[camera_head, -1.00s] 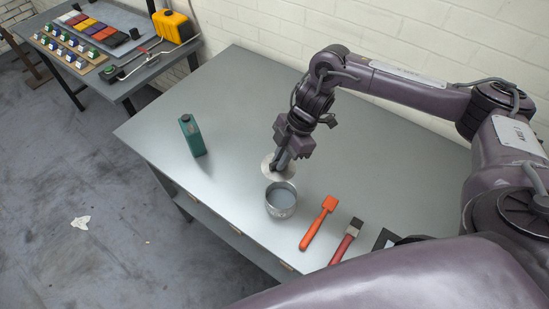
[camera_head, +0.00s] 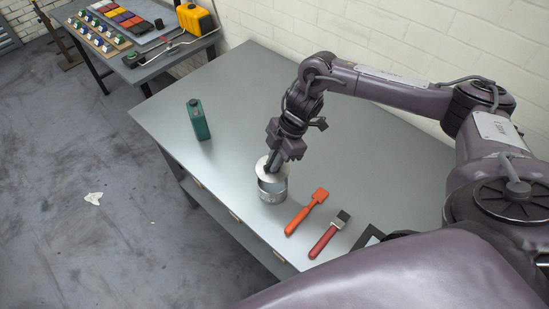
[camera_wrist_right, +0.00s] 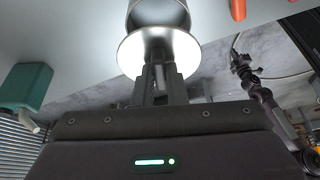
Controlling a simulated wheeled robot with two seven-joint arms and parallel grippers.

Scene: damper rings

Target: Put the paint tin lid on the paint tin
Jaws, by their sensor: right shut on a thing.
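The paint tin (camera_head: 273,195) is a round silver can standing on the grey table. The paint tin lid (camera_head: 263,168) is a pale silver disc. My right gripper (camera_head: 280,164) is shut on the lid and holds it over the back of the tin's top, so part of the opening is covered in the head view. In the right wrist view the lid (camera_wrist_right: 180,58) is in front of the right gripper's fingers (camera_wrist_right: 160,72), with the tin (camera_wrist_right: 158,12) beyond it. I cannot tell whether lid and rim touch. My left gripper is not in view.
An orange spatula (camera_head: 306,212) and a red-handled brush (camera_head: 328,236) lie right of the tin. The table (camera_head: 235,90) is clear behind the tin.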

